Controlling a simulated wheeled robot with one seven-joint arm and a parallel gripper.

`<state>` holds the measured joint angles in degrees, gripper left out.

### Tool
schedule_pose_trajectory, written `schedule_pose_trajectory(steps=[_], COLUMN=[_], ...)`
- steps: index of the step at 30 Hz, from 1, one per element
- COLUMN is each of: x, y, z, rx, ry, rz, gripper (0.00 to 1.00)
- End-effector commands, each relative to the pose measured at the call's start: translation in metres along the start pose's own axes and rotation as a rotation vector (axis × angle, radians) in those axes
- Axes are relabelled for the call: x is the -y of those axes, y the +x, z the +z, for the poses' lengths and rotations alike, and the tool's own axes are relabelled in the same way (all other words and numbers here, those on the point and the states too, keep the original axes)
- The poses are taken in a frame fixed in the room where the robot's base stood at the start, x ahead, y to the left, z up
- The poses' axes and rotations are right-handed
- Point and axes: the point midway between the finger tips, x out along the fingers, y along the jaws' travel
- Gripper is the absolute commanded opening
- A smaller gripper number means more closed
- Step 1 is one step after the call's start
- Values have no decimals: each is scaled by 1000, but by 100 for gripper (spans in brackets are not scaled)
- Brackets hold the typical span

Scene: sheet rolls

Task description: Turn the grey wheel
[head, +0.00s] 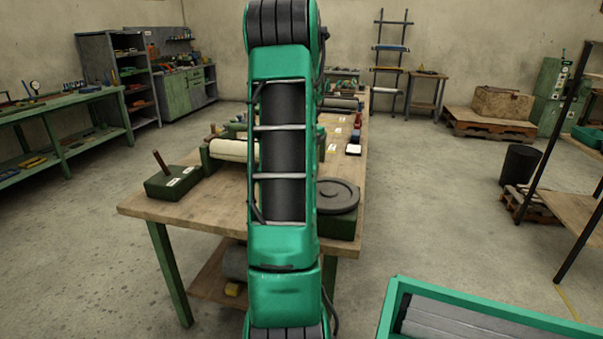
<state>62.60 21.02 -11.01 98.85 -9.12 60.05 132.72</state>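A dark grey wheel (337,196) lies flat on top of a green block (339,227) at the near right corner of the wooden table (215,203). Its left part is hidden behind my green arm, which runs up and down the middle of the head view. My gripper is not visible in this view.
A green block with a brown peg (172,181) stands at the table's left. A pale roll (233,150) lies behind it. A green-rimmed bin (460,307) is at the lower right, a shelf (570,205) at the right.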

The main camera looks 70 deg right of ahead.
Motion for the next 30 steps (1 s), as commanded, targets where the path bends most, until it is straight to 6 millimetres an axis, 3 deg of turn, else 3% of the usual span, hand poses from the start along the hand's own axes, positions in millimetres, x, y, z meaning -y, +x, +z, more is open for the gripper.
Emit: schedule_pose_trajectory(steps=[17,18,20,30], x=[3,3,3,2], y=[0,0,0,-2], z=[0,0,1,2], rx=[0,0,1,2], ry=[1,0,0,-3], rz=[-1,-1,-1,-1], gripper=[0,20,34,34])
